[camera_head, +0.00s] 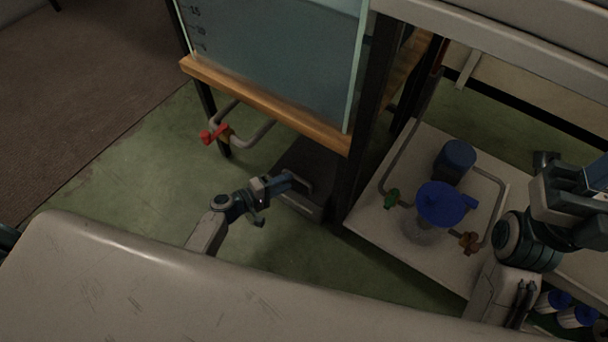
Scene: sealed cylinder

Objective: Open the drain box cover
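A dark, low box (308,168), which appears to be the drain box, sits on the green floor under the tank stand. A pale handle-like bar (304,183) shows at its near side, and its top looks closed. My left gripper (285,183) reaches in from the left, and its tip overlaps the bar in this view. Whether the fingers touch or grip the bar is too small to tell. My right gripper (597,172) is at the right edge, partly cut off, far from the box, so its fingers cannot be read.
A glass tank (270,55) stands on a wooden-edged frame (265,100) above the box. A pipe with a red valve (214,134) hangs left of it. A white platform (365,215) with a blue-topped filter (440,203) is at right. Green floor is clear at left.

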